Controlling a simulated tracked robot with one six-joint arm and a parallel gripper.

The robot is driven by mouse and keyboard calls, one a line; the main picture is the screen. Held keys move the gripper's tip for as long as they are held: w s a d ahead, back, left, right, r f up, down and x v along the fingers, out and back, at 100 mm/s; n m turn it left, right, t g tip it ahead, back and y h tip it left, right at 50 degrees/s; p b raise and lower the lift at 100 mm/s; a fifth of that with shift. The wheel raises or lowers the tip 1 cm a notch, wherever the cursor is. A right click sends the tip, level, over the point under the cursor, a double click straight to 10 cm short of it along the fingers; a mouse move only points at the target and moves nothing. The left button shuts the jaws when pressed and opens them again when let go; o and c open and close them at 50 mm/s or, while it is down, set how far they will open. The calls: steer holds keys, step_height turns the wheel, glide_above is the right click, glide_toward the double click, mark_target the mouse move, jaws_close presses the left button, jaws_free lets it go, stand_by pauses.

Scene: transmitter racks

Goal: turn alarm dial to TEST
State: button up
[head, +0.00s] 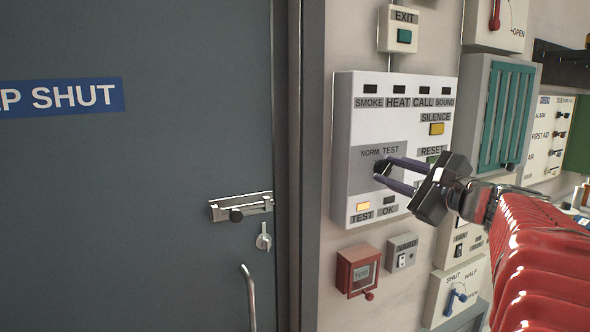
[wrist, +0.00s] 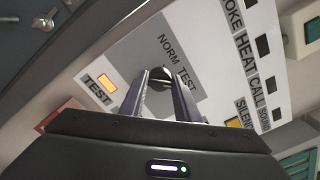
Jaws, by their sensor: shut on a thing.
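The alarm panel (head: 343,130) is a white box on the wall with a grey plate (head: 362,185) marked NORM and TEST. The dark alarm dial (head: 379,165) sits below those two words. My gripper (head: 384,172) reaches in from the right and is shut on the dial, one finger on each side. In the wrist view the dial (wrist: 160,73) shows between the two fingertips. The fingers hide much of the dial, and I cannot tell which word it points to. A yellow lamp (head: 363,206) over the TEST label is bright; the OK lamp (head: 389,200) is dark.
A grey door (head: 150,200) with a bolt (head: 240,207) is at the left. Below the panel are a red box (head: 357,270) and a small grey key switch box (head: 401,254). A teal-slatted unit (head: 506,115) stands to the right. An EXIT button box (head: 404,28) is above.

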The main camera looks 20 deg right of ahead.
steer(key=shift+d+f, duration=0.1)
steer(key=shift+f, duration=0.3)
steer(key=o, duration=0.7)
steer(key=shift+c, duration=0.2)
steer(key=o, duration=0.4)
steer(key=shift+r, duration=0.25)
steer(key=shift+c, duration=0.2)
steer(key=s, duration=1.3)
steer(key=shift+s+d, duration=0.15)
steer(key=shift+s, duration=0.25)
steer(key=shift+f, duration=0.1)
